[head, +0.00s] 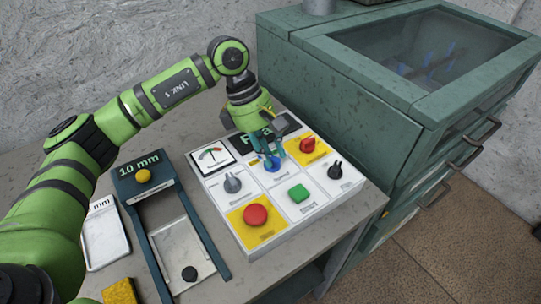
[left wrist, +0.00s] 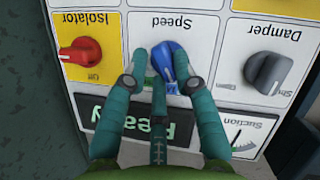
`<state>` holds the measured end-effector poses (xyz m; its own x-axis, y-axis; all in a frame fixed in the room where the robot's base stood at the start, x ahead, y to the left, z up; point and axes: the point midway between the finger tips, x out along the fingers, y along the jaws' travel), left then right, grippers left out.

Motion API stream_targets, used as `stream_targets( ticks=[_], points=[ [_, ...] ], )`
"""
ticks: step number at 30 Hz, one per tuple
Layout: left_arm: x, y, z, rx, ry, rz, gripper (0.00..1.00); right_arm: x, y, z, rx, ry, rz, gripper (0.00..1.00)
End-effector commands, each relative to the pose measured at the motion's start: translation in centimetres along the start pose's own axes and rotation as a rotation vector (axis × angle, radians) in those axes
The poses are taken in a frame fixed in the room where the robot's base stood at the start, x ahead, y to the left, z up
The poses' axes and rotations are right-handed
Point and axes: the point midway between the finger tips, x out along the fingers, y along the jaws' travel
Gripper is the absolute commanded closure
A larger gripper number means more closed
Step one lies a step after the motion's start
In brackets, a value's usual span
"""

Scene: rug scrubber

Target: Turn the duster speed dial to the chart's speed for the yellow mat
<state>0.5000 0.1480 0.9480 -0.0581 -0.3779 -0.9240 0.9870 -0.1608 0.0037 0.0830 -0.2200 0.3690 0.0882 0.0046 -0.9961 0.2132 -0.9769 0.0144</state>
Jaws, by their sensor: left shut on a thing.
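The blue speed dial (head: 272,163) sits in the middle of the top row of knobs on the white control panel (head: 232,208). In the left wrist view the dial (left wrist: 170,62) shows upside down under the label "Speed". My left gripper (head: 268,158) points down at the panel and is shut on the dial, with one finger on each side in the left wrist view (left wrist: 163,80). The dial's scale is mostly hidden by the fingers. A yellow piece (head: 121,291) lies at the bottom left, cut by the frame; I cannot tell if it is the mat. No speed chart is readable.
Around the dial are the red isolator (left wrist: 80,53), grey damper knob (left wrist: 267,70), suction gauge (head: 212,156), green start button (head: 298,193) and red button (head: 255,215). A "10 mm" frame (head: 143,187) stands left. A green cabinet (head: 335,110) stands close behind right.

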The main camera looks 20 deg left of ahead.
Motion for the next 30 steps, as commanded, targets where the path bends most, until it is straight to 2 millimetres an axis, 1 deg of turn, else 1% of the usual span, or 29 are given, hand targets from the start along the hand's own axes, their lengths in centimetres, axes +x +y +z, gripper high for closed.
stream_targets(
  ticks=[1,9,16,28,29,30],
  points=[
    [0.9,-0.5,0.0,-0.022,-0.003,-0.006,1.0,0.8,0.0,0.0,0.0,0.001,0.0,0.6],
    [0.7,-0.5,0.1,-0.146,-0.004,0.043,1.0,2.0,0.1,0.0,0.001,0.002,0.001,0.6],
    [0.7,-0.6,0.2,-0.19,-0.004,0.059,1.0,2.3,0.2,0.1,0.001,0.003,0.003,0.6],
    [0.6,-0.6,0.2,-0.196,-0.004,0.061,1.0,2.3,0.3,0.1,0.001,0.002,0.004,0.6],
    [0.6,-0.6,0.2,-0.196,-0.004,0.061,0.64,2.3,0.3,0.1,0.001,0.002,0.004,0.6],
    [0.6,-0.6,0.2,-0.195,-0.004,0.06,0.51,2.3,0.3,0.1,0.001,0.003,0.004,0.6]
  ],
)
